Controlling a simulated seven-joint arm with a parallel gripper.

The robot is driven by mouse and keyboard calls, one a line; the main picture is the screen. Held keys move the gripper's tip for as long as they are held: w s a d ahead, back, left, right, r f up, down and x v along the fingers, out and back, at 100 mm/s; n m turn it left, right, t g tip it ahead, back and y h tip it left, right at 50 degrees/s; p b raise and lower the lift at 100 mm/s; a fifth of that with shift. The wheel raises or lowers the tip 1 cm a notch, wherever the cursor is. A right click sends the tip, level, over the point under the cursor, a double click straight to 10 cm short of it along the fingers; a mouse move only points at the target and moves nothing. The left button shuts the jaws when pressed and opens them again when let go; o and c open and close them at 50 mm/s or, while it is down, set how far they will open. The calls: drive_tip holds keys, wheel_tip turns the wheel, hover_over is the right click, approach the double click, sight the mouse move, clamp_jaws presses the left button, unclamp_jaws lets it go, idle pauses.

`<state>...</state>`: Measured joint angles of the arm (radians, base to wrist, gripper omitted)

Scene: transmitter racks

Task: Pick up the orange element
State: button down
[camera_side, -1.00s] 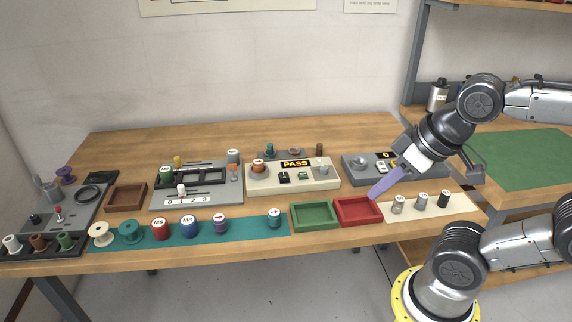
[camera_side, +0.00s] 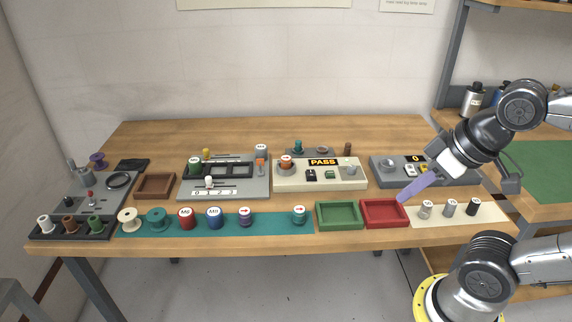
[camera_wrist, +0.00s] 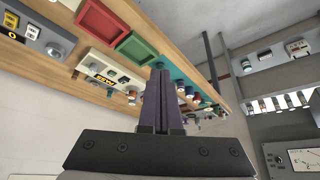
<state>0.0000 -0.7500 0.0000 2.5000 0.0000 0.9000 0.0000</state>
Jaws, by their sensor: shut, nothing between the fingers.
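The orange element (camera_side: 286,162), a short cylinder with a white top, stands at the left end of the cream tester (camera_side: 320,182) with the PASS display. My gripper (camera_side: 401,200) has purple fingers pressed together with nothing between them. In the side view its fingertips appear over the right part of the red tray (camera_side: 385,222), well to the right of the orange element. In the wrist view my fingers (camera_wrist: 160,73) also show shut, with the tester (camera_wrist: 88,65) to their left. I cannot clearly make out the orange element there.
A green tray (camera_side: 339,224) lies left of the red one. Several coloured elements stand on the teal mat (camera_side: 273,225), and grey and black ones on the cream mat (camera_side: 488,219). A grey device (camera_side: 226,191) and a brown tray (camera_side: 155,194) lie farther left.

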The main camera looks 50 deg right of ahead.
idle(0.3)
drive_tip(key=shift+c, duration=2.1)
unclamp_jaws()
